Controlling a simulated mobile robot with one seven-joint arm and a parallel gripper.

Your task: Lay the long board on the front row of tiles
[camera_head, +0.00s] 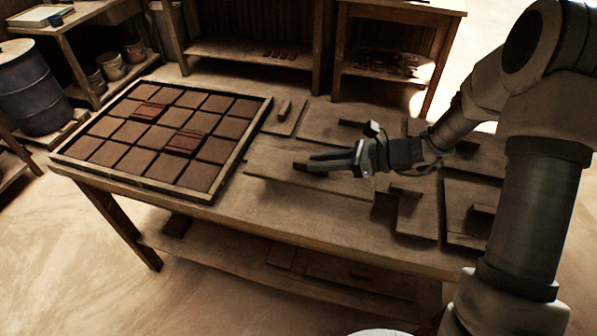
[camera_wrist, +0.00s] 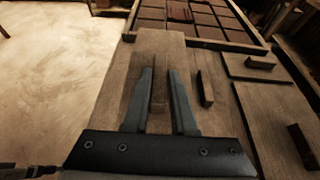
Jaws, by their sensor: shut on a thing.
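The long board (camera_head: 268,166) is a flat wooden board with a raised handle, on the table right of the tile frame. My gripper (camera_head: 312,162) is shut on its handle. In the wrist view the fingers (camera_wrist: 160,80) stand on both sides of the handle, and the long board (camera_wrist: 155,42) extends ahead toward the frame. I cannot tell whether it is lifted. The front row of tiles (camera_head: 135,160) lies uncovered inside the wooden frame (camera_head: 130,185), left of my gripper; the frame also shows at the top of the wrist view (camera_wrist: 215,45).
Other boards with handles lie on the table (camera_head: 230,208): a small one (camera_head: 284,122) behind, and several under and right of my arm. Two darker reddish pieces (camera_head: 185,142) (camera_head: 149,111) sit on tiles. A barrel (camera_head: 35,90) and shelves stand beyond.

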